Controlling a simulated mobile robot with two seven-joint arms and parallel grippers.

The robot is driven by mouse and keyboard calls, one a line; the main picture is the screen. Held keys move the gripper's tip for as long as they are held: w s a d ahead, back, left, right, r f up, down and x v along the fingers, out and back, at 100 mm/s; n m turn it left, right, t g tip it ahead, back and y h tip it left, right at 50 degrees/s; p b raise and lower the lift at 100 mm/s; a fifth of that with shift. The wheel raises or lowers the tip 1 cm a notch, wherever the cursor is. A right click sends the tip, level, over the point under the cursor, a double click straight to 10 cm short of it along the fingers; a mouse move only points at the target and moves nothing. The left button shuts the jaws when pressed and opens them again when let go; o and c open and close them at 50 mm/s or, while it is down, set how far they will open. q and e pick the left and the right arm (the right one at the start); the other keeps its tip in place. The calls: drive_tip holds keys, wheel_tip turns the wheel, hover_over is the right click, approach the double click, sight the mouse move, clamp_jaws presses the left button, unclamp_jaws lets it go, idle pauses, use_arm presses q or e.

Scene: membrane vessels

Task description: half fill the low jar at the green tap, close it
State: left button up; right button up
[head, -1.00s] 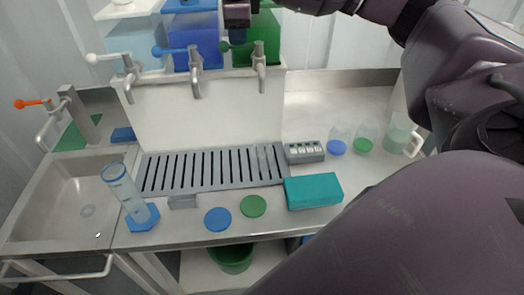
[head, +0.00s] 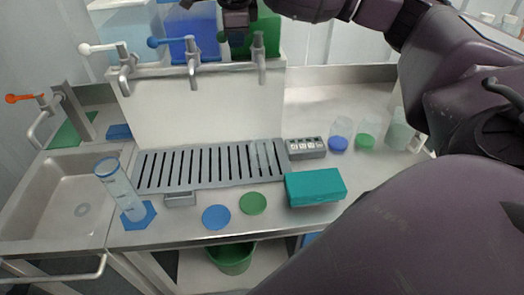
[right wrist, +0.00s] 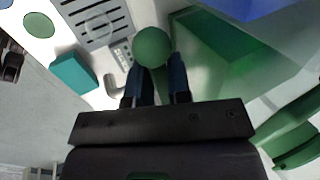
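My right gripper (head: 236,38) is up at the lever of the green tap (head: 259,62). In the right wrist view the tap's green ball knob (right wrist: 151,47) sits at the tips of the two parted fingers (right wrist: 160,72); whether they clamp the lever is unclear. A faint clear round vessel, seemingly the low jar (right wrist: 122,27), stands on the slotted drip tray (head: 205,185) below; its fill cannot be read. A green lid (head: 253,203) and a blue lid (head: 216,217) lie flat on the bench front. A dark shape at the wrist view's left edge may be my left gripper (right wrist: 12,66).
A teal box (head: 316,189) lies right of the lids, with a grey block (head: 306,148) behind it. Clear vessels with blue (head: 339,143) and green (head: 365,141) contents or bottoms stand behind right. A tall cylinder (head: 119,188) stands by the sink (head: 60,200).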

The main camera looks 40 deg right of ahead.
clamp_jaws()
drive_tip(key=shift+s+a+n+y+b, duration=0.15)
drive_tip(key=shift+s+n+y, duration=0.45)
drive_tip(key=shift+n, duration=0.95)
drive_tip(key=shift+s+n+y+b, duration=0.2)
drive_tip(key=shift+s+n+y, duration=0.45)
drive_tip(key=shift+n, duration=0.85)
drive_tip(key=shift+s+a+n+y+b, duration=0.15)
drive_tip(key=shift+s+n+y, duration=0.45)
drive_tip(key=shift+n, duration=0.95)
drive_tip(key=shift+s, duration=0.15)
idle(2.8)
